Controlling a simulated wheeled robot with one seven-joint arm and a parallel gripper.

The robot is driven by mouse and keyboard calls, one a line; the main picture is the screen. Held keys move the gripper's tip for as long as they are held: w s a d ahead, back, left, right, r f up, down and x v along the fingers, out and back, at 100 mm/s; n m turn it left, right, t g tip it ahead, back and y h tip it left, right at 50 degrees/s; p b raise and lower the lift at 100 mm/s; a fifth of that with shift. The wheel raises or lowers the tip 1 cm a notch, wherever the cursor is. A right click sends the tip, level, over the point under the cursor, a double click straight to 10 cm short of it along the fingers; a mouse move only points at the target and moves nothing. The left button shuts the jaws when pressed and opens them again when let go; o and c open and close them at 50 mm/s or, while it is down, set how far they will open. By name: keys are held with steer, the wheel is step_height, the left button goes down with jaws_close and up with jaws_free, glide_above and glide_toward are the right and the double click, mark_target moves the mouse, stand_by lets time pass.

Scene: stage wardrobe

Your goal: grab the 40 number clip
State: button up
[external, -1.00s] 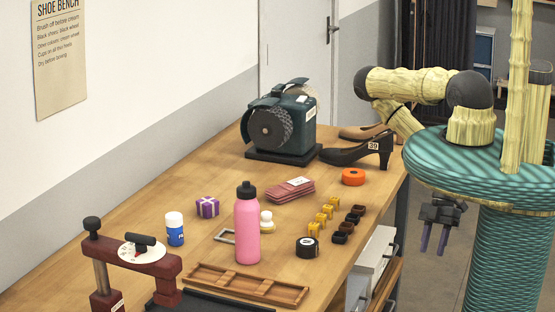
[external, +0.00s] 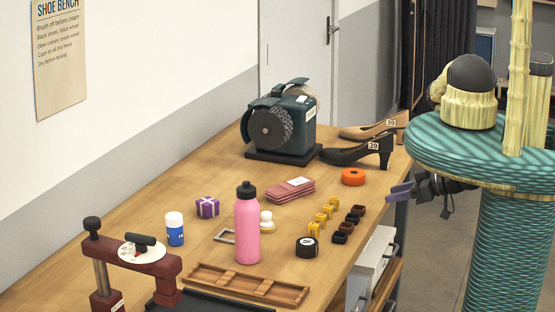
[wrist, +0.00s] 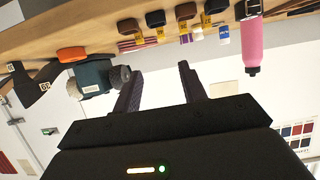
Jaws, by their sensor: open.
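Several small yellow clips (external: 321,219) stand in a row on the bench, right of the pink bottle. In the wrist view, yellow clips (wrist: 183,29) show at the top, beside dark blocks. My gripper (external: 400,192) is off the bench's right edge, its purple fingers pointing left towards the bench. In the wrist view my gripper (wrist: 160,80) has its two fingers apart, with nothing between them.
Several small dark blocks (external: 348,226) sit right of the clips. Black (external: 358,152) and tan shoes (external: 370,130) and a grinder (external: 285,125) stand behind.

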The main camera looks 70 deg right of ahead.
steer(key=b, duration=0.5)
glide_toward(332, 207)
steer(key=shift+x, duration=1.15)
steer(key=shift+w+f, duration=0.25)
steer(key=shift+f, duration=0.05)
steer(key=shift+w+p, duration=0.55)
steer(key=shift+p, duration=0.2)
steer(key=p+x, duration=0.1)
steer(key=x, duration=0.2)
steer(key=shift+w+p, duration=0.25)
steer(key=shift+p, duration=0.1)
steer(key=shift+w+f, duration=0.25)
steer(key=shift+w, duration=0.05)
